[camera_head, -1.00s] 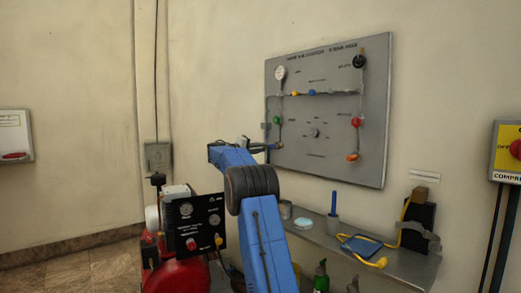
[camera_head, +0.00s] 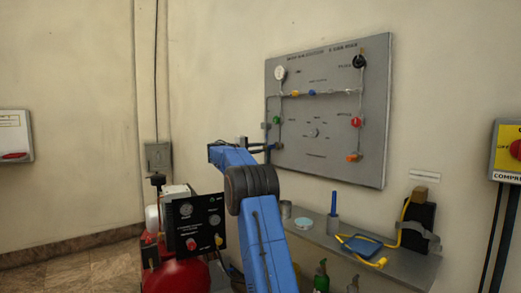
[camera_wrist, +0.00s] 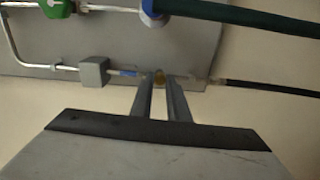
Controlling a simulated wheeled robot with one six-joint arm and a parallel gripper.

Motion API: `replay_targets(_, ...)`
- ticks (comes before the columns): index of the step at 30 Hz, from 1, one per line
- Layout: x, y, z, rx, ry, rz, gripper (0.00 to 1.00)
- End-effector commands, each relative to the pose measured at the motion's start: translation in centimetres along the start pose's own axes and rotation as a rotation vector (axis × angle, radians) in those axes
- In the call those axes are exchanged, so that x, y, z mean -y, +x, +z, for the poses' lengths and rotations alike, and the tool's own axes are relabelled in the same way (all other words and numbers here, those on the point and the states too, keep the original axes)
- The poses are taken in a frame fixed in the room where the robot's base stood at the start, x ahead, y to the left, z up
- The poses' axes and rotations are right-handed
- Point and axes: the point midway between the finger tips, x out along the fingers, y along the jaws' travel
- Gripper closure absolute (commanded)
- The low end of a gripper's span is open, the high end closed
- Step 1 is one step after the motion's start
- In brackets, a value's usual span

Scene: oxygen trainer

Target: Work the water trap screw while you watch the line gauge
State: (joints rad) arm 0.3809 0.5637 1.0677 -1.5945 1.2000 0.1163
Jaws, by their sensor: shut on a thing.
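My gripper (camera_wrist: 160,92) is shut on a small brass-yellow piece (camera_wrist: 160,76), which I take to be the water trap screw. It shows between the two fingertips in the wrist view, at the edge of the grey panel. A grey block (camera_wrist: 94,72) with a pale fitting sits to its left. In the head view my gripper is at the panel's lower left edge, and the screw cannot be made out there. The white round line gauge (camera_head: 281,73) is at the panel's upper left. Its needle is too small to read.
The grey wall panel (camera_head: 335,170) carries pipes and coloured valves. A shelf (camera_head: 400,268) below holds a blue pad, a yellow hose and a dark holder. A red compressor (camera_head: 180,275) stands at the lower left. A dark hose (camera_wrist: 240,17) crosses the wrist view.

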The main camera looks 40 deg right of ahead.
Motion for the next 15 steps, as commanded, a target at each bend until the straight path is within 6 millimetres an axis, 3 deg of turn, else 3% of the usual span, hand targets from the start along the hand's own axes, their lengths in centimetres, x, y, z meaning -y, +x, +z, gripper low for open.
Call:
replay_targets(2,0.08,-0.13,-0.18,-0.004,0.0,-0.001,1.0)
replay_targets(3,0.08,-0.13,-0.18,-0.004,0.0,-0.001,0.8)
replay_targets(5,0.08,-0.13,-0.18,-0.004,0.0,-0.001,0.66)
replay_targets(15,0.02,-0.23,-0.08,-0.002,0.001,0.0,0.66)
